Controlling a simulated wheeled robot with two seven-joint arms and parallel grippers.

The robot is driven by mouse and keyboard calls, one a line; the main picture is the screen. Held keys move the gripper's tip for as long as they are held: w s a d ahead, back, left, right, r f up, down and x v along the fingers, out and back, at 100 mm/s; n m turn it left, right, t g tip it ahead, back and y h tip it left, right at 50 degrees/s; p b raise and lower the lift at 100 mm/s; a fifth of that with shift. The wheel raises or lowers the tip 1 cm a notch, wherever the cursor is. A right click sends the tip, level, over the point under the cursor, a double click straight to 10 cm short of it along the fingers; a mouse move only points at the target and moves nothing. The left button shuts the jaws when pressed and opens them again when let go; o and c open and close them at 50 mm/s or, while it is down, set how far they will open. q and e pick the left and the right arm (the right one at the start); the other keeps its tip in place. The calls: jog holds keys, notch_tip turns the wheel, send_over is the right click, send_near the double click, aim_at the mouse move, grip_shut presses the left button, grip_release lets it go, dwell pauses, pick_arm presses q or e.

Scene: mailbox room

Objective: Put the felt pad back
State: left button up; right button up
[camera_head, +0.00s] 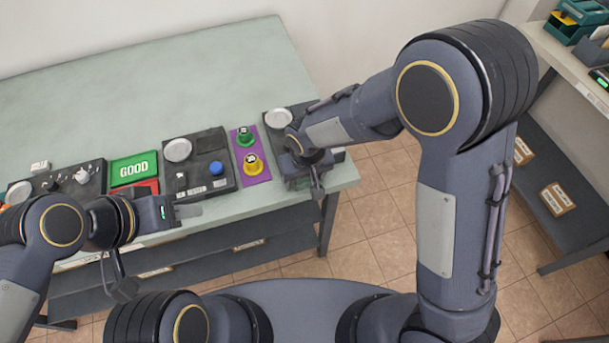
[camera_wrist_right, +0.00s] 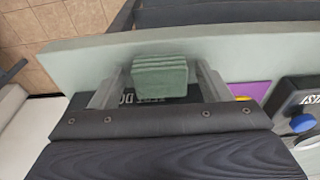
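In the right wrist view a grey-green ridged block (camera_wrist_right: 160,77), which may be the felt pad, sits over a black lettered tray (camera_wrist_right: 128,99). My right gripper (camera_wrist_right: 160,66) has one finger on each side of it, with narrow gaps showing, so it looks open around the block. In the head view my right gripper (camera_head: 305,172) is low at the table's right end, and the arm hides the block there. My left gripper (camera_head: 192,211) hangs empty near the table's front edge, left of centre; its opening is unclear.
The table (camera_head: 120,105) carries a purple mat (camera_head: 251,177) with two coloured stamps, a dark tray (camera_head: 205,140) with a white disc and blue knob, a green GOOD tray (camera_head: 134,167) and a red one (camera_head: 137,187). The back of the table is clear. A shelf (camera_head: 553,165) stands at right.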

jog(key=shift+r, duration=0.1)
notch_tip(320, 180, up, 12)
jog(key=s, duration=0.2)
jog(key=s+d+r+m+y, duration=0.1)
jog(key=s+d+r+y, duration=0.15)
jog(key=d, duration=0.45)
jog(key=s+d+r+m+y, duration=0.1)
jog(key=s+d+r+m, duration=0.15)
jog(key=d, duration=0.35)
jog(key=s+d+m+t, duration=0.1)
jog(key=s+d+t, duration=0.2)
jog(key=s+d, duration=0.4)
jog(key=s, duration=0.3)
jog(key=shift+s+d+r+m+t, duration=0.25)
jog(key=shift+s+r+m+t, duration=0.05)
jog(key=shift+r+m+t, duration=0.1)
jog(key=shift+c, duration=0.2)
